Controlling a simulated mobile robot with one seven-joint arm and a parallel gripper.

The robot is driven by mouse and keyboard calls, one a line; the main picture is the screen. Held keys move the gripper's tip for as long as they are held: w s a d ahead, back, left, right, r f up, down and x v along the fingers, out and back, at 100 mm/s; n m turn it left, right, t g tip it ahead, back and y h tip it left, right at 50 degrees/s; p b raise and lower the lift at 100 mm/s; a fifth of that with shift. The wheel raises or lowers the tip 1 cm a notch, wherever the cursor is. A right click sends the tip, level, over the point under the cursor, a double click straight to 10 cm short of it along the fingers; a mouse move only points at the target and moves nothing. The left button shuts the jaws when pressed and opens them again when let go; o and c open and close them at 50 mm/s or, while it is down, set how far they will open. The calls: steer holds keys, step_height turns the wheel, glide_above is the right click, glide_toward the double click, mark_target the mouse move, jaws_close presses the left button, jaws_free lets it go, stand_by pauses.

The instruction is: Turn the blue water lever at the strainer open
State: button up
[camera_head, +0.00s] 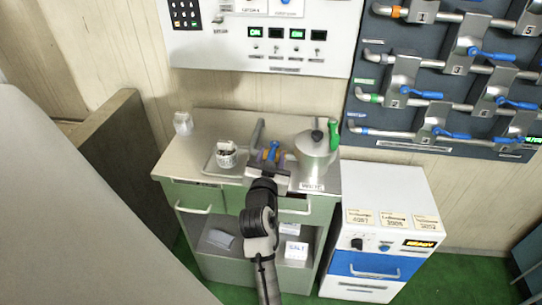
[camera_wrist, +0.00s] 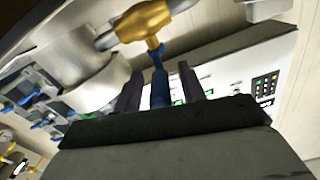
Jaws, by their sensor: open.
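The blue water lever (camera_wrist: 160,86) hangs from a brass valve (camera_wrist: 155,20) on a grey pipe in the wrist view. In the head view, the lever (camera_head: 273,149) shows as a small blue bit at the pipe on the cabinet top. My gripper (camera_wrist: 160,68) is open, with one dark finger on each side of the lever. The gap on both sides looks clear, and contact cannot be told. My gripper (camera_head: 268,160) hides part of the valve in the head view.
A steel kettle (camera_head: 316,153) with a green handle stands close on the right. A white jar (camera_head: 183,123) is at the back left. A wall panel (camera_head: 445,120) with several blue levers hangs right. A white-blue unit (camera_head: 384,240) stands beside the cabinet (camera_head: 197,143).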

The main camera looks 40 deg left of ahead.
jaws_close()
steer(key=shift+s+f, duration=0.1)
steer(key=h+b, duration=0.1)
steer(key=m+t+b, duration=0.1)
steer(key=b, duration=0.1)
steer(key=shift+s+a+f+h, duration=0.15)
steer(key=shift+a+h, duration=0.25)
steer(key=m+h+b, duration=0.1)
steer(key=b, duration=0.1)
steer(key=a+m+t+h+b, duration=0.1)
steer(key=b, duration=0.1)
steer(key=shift+s+a+h, duration=0.15)
steer(key=shift+s+h, duration=0.1)
steer(key=shift+h, duration=0.15)
steer(key=m+h+b, duration=0.1)
steer(key=a+m+h+b, duration=0.1)
steer(key=h+b, duration=0.1)
steer(key=shift+s+a+t, duration=0.1)
steer(key=shift+t, duration=0.3)
steer(key=shift+a+r+m+h+b, duration=0.1)
steer(key=shift+a+m+h+b, duration=0.2)
steer(key=shift+m+h+b, duration=0.5)
steer(key=shift+a+r+m+h+b, duration=0.1)
steer(key=shift+a+m+h+b, duration=0.25)
steer(key=shift+h, duration=0.75)
